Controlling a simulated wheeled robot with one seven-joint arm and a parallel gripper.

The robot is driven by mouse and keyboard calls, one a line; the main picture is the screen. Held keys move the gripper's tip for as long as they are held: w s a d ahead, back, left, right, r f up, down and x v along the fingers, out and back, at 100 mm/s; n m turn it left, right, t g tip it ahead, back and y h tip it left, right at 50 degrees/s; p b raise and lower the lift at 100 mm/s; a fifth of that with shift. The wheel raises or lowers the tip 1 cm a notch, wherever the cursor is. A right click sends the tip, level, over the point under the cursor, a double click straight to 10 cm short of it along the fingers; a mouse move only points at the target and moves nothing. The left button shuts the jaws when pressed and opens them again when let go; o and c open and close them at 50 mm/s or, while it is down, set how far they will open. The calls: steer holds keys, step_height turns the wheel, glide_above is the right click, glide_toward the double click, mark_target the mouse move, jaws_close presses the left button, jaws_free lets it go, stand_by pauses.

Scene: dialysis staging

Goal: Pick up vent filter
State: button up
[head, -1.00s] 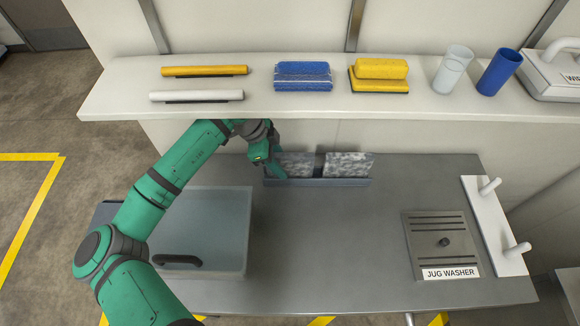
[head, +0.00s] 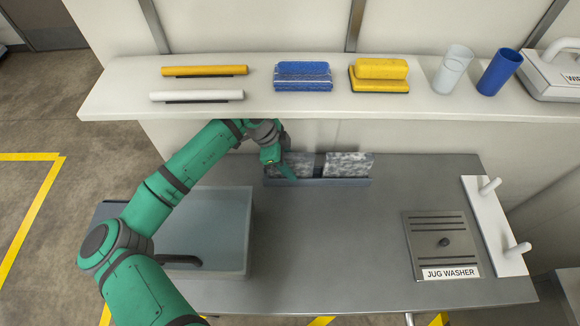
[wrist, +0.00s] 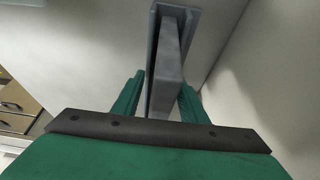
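Two grey mottled panels stand upright side by side in a low grey rack (head: 345,182) at the back of the counter. They look like vent filters: a left one (head: 299,164) and a right one (head: 348,164). My gripper (head: 289,174) is at the left panel and covers part of it. In the wrist view, my gripper (wrist: 160,88) has its two green fingers spread on either side of a grey slab (wrist: 170,62) set in the rack. A gap shows at the right finger; contact on the left is unclear.
A shelf (head: 310,105) overhangs the back of the counter above my wrist, holding rolls, sponges and cups. A translucent tub (head: 246,230) stands left, under my arm. A jug washer plate (head: 440,245) and a white pegged board (head: 492,225) are right. The middle counter is clear.

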steer(key=shift+f, duration=0.1)
jaws_close()
steer(key=shift+r, duration=0.2)
stand_by(0.4)
